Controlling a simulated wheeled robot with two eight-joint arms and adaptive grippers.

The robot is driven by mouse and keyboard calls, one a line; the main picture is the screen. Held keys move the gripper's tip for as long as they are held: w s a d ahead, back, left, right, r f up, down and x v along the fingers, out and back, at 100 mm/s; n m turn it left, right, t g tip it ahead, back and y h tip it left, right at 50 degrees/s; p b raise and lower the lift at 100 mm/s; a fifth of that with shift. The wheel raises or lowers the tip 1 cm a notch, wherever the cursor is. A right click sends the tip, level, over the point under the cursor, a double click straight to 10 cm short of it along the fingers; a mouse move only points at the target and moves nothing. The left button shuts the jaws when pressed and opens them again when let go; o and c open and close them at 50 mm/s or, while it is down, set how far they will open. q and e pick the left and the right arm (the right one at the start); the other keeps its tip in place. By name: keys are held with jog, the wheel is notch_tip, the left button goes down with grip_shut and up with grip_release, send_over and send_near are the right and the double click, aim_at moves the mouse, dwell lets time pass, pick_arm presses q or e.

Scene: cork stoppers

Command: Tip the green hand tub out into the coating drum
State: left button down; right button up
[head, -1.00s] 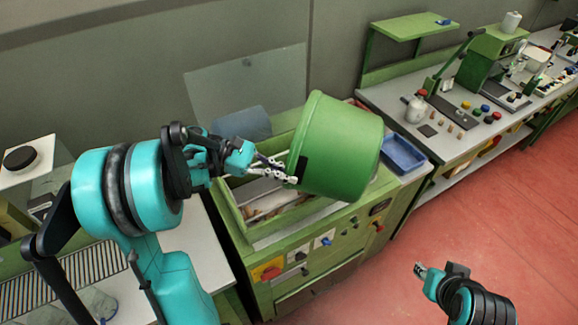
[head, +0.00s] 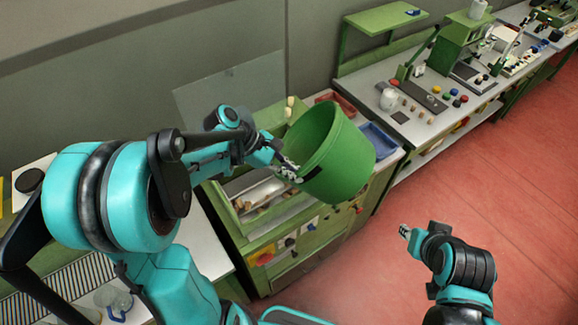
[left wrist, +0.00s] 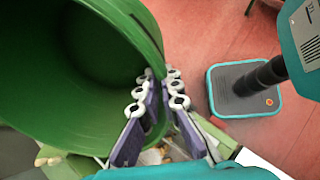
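The green hand tub (head: 345,160) hangs tilted over the right part of the green coating machine (head: 228,222), its mouth facing up and to the left. My left gripper (head: 288,170) is shut on the tub's wall near the rim. The left wrist view shows the fingers (left wrist: 155,108) on either side of that wall, and the visible inside of the tub (left wrist: 90,45) looks empty. The machine's open top shows pale cork-coloured pieces (head: 262,194) inside; the drum itself is partly hidden. My right gripper (head: 405,231) is away over the red floor, its fingers too small to judge.
A blue tray (head: 384,142) and a red tray (head: 338,103) sit by the machine. Several pale stoppers (head: 289,104) are behind the tub. A bench (head: 410,125) with a jar and coloured caps stands to the right. Red floor (head: 500,190) is clear.

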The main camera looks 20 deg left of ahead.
aim_at(310, 175)
pick_arm(q)
jog(key=d+r+y+p, duration=0.2)
jog(key=p, duration=0.1)
jog(key=d+r+y+p, duration=0.1)
jog(key=r+y+p, duration=0.1)
jog(key=y+p, duration=0.1)
jog(key=shift+w+d+r+p, duration=0.15)
jog(key=shift+d+r+p, duration=0.1)
jog(key=shift+d+p, duration=0.15)
jog(key=shift+d+r+g+y+p, duration=0.2)
jog(key=shift+d+g+y+p, duration=0.1)
jog(key=shift+y, duration=0.3)
jog(key=shift+f+y+b, duration=0.55)
jog(key=shift+f+y, duration=0.05)
jog(key=shift+w+f+y+b, duration=0.1)
jog(key=shift+f+y+b, duration=0.4)
jog(key=shift+y, duration=0.7)
